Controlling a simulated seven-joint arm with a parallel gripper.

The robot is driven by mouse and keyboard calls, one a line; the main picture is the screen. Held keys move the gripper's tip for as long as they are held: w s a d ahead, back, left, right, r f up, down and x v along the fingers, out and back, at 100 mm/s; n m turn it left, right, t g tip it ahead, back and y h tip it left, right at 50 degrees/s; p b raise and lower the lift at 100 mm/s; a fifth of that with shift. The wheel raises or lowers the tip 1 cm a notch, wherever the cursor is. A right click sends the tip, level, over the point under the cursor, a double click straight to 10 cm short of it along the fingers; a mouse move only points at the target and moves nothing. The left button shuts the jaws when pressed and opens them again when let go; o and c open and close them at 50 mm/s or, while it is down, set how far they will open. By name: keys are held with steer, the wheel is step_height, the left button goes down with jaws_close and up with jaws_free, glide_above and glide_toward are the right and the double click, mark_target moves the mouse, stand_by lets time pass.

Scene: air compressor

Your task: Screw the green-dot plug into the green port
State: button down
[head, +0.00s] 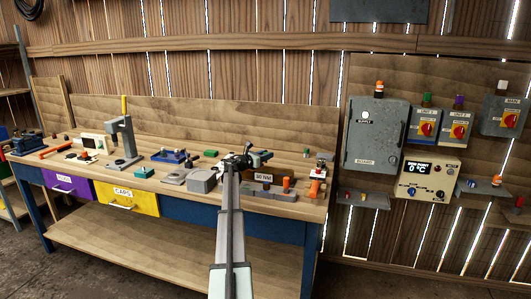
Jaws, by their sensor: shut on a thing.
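My gripper (247,160) is over the right part of the workbench, at the far end of my arm. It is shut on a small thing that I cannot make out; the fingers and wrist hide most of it. No green dot is readable there, so I cannot tell if it is the green-dot plug. I cannot clearly identify the green port either. A small green piece (210,153) lies on the bench left of my gripper. Another small green spot (306,152) shows to its right.
The workbench (150,186) holds a grey block (202,181), a press-like stand (124,140) and a wooden block labelled 30 NM (263,178). Purple (67,187) and yellow (126,198) drawers are below. A grey cabinet (376,137) and switch boxes hang on the right wall.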

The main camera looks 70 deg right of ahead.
mark_target(266, 162)
steer(key=shift+f, duration=1.25)
steer(key=shift+f, duration=1.05)
stand_by(0.8)
steer(key=c, duration=0.7)
jaws_free()
steer(key=shift+a, duration=0.1)
steer(key=v, duration=1.3)
steer(key=shift+w+a, duration=0.2)
steer(key=shift+a, duration=0.05)
steer(key=shift+c, duration=0.3)
